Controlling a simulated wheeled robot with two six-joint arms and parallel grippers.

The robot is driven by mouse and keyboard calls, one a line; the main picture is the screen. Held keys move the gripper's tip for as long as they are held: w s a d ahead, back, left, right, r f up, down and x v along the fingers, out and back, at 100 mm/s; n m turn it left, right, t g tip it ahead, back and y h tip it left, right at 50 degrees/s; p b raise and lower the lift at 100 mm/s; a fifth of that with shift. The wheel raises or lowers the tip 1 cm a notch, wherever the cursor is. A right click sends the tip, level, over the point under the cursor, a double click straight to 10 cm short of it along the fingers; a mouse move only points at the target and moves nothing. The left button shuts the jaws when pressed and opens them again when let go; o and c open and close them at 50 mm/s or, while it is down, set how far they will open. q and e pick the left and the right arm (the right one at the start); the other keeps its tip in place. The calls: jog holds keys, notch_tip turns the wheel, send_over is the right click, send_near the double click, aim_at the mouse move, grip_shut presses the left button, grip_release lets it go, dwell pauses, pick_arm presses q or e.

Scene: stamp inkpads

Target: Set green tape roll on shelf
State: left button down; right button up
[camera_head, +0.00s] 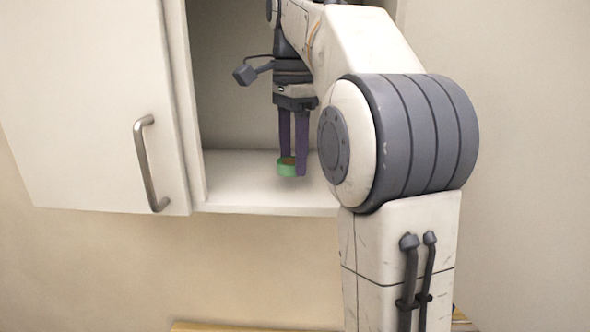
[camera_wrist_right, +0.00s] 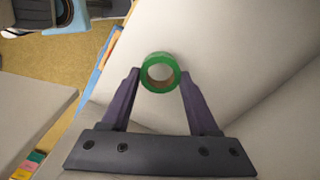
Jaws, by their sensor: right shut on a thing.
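The green tape roll (camera_head: 286,168) is a small green ring with a brown core, inside the open cabinet in the head view. My right gripper (camera_head: 294,172) points down and is shut on the roll at its fingertips. The roll is at or just above the white shelf (camera_head: 240,178); I cannot tell whether it touches. In the right wrist view the roll (camera_wrist_right: 160,54) sits between the two purple fingertips (camera_wrist_right: 160,80), its hole facing the camera. My left gripper is not in view.
The cabinet door (camera_head: 90,100) with a metal handle (camera_head: 150,165) stands open at the left. The shelf around the roll is bare. My right arm hides the shelf's right part. A wooden edge (camera_head: 210,327) shows at the bottom of the head view.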

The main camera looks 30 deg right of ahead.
aim_at(294, 186)
notch_tip(294, 186, down, 2)
jog(key=shift+f, duration=0.1)
jog(key=shift+d+f+p, duration=0.1)
jog(key=shift+f+p, duration=0.05)
jog(key=shift+p, duration=0.25)
jog(key=shift+w+f, duration=0.1)
jog(key=shift+f, duration=0.05)
jog(key=shift+f, duration=0.2)
jog(key=o, duration=1.3)
jog(key=shift+r, duration=0.15)
jog(key=shift+r+p, duration=0.55)
jog(key=shift+r, duration=3.25)
